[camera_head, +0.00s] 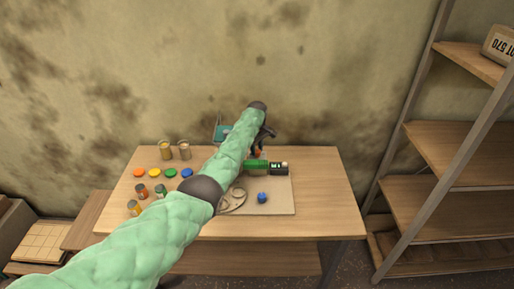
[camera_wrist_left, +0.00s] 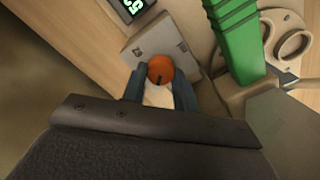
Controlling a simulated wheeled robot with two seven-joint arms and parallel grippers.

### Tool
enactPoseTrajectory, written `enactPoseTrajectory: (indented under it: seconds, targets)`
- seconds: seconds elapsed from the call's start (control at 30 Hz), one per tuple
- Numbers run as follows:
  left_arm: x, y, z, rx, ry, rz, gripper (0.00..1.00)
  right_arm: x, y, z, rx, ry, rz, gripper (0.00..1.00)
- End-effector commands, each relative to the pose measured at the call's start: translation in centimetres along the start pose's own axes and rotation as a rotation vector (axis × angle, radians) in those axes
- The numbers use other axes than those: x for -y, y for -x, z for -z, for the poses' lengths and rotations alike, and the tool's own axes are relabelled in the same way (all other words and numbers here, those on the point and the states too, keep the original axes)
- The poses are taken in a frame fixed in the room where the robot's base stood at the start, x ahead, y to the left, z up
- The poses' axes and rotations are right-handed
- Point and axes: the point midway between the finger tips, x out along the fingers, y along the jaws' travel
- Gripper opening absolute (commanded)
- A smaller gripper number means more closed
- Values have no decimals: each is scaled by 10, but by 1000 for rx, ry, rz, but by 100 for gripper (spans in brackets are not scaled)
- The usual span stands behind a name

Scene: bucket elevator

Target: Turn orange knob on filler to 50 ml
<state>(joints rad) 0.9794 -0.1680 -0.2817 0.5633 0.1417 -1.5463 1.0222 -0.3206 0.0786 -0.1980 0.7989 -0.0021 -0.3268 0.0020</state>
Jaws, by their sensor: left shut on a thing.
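The orange knob (camera_wrist_left: 161,69) sits on a grey plate of the filler (camera_wrist_left: 145,47) in the left wrist view. A dark mark shows on the knob's face. My left gripper (camera_wrist_left: 160,88) is shut on the knob, one dark finger on each side. In the head view my left gripper (camera_head: 262,141) is over the back of the table, with a bit of the orange knob (camera_head: 257,153) showing. The filler's green part (camera_head: 256,164) lies beside a dark display (camera_head: 279,168). Bright digits on the display (camera_wrist_left: 132,7) are cut off and I cannot read them surely. My right gripper is not in view.
The wooden table (camera_head: 325,190) has a beige board (camera_head: 283,204) with a blue piece (camera_head: 262,197). Coloured lids (camera_head: 155,172) and several jars (camera_head: 142,191) are on the left. Shelves (camera_head: 450,145) stand at right. The table's right end is clear.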

Motion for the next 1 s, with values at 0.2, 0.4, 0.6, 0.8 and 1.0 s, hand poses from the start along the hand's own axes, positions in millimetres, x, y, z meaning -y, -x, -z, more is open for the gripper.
enactPoseTrajectory:
  seconds: [0.2, 0.4, 0.6, 0.8, 1.0]
  targets:
    - [0, 1, 0, 0, 160, -1, 6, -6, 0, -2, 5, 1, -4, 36]
    - [0, 1, 0, 0, 261, -1, 6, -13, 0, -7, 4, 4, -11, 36]
    - [0, 1, 0, 0, 315, -2, 6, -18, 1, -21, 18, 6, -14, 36]
    - [0, 1, 0, -1, 332, -2, 6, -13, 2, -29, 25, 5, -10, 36]
    - [0, 1, 0, -1, 333, -2, 6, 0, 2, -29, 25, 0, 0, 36]
